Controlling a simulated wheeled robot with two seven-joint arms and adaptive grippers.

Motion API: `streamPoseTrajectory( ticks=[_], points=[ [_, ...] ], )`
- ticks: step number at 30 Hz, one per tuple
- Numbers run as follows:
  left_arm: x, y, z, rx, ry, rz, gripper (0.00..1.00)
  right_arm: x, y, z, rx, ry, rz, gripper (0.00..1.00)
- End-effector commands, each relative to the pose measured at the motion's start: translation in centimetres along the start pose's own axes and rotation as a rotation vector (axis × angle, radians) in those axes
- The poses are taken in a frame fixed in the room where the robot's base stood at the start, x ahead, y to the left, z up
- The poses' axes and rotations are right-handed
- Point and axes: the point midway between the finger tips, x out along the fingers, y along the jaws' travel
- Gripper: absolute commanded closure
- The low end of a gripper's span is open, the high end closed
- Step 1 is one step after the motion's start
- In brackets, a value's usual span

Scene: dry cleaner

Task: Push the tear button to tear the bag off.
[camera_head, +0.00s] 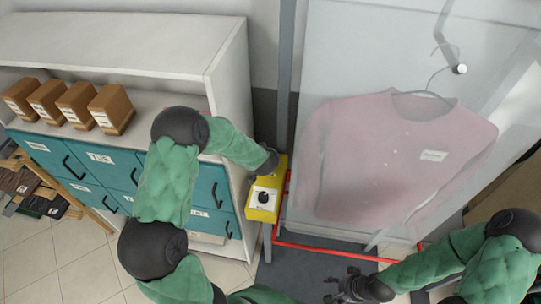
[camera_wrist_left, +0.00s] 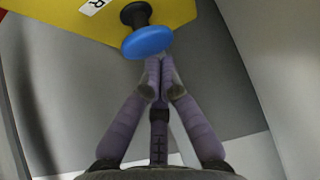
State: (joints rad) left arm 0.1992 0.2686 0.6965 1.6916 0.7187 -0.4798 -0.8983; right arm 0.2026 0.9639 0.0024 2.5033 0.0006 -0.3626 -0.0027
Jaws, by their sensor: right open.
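The blue mushroom button (camera_wrist_left: 147,41) sits on a black stem on the yellow control box (camera_wrist_left: 70,18), next to a label ending in "R". My left gripper (camera_wrist_left: 160,76) has its fingertips together, empty, just below the button; I cannot tell whether they touch it. In the head view the yellow control box (camera_head: 263,213) shows a black knob, and my left arm reaches to its top, hiding the button and fingertips. The clear bag (camera_head: 390,60) hangs over a pink cardigan (camera_head: 390,160) on a hanger. My right gripper (camera_head: 348,288) is open and empty at the bottom.
A white shelf unit (camera_head: 140,45) with several brown boxes (camera_head: 62,105) and teal drawers (camera_head: 95,165) stands left of the control box. A grey post (camera_head: 284,75) and a red floor-level frame (camera_head: 330,252) border the bagging stand. Folded clothes lie at far left.

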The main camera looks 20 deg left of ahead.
Motion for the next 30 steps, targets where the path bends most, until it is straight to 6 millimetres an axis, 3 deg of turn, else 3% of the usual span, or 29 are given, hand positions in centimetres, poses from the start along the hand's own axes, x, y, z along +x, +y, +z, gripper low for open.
streamPoseTrajectory(
  ticks=[10,18,30],
  points=[
    [0.2,0.0,0.2,0.000,-0.001,0.000,1.00,0.1,0.1,0.0,0.000,0.000,0.000,0.37],
    [2.4,0.2,2.2,0.001,-0.001,0.000,1.00,1.7,0.6,-0.1,0.000,0.000,0.000,0.37],
    [2.3,0.2,2.2,0.001,-0.003,0.001,1.00,1.5,0.5,-0.1,0.000,0.000,0.000,0.37]
  ],
)
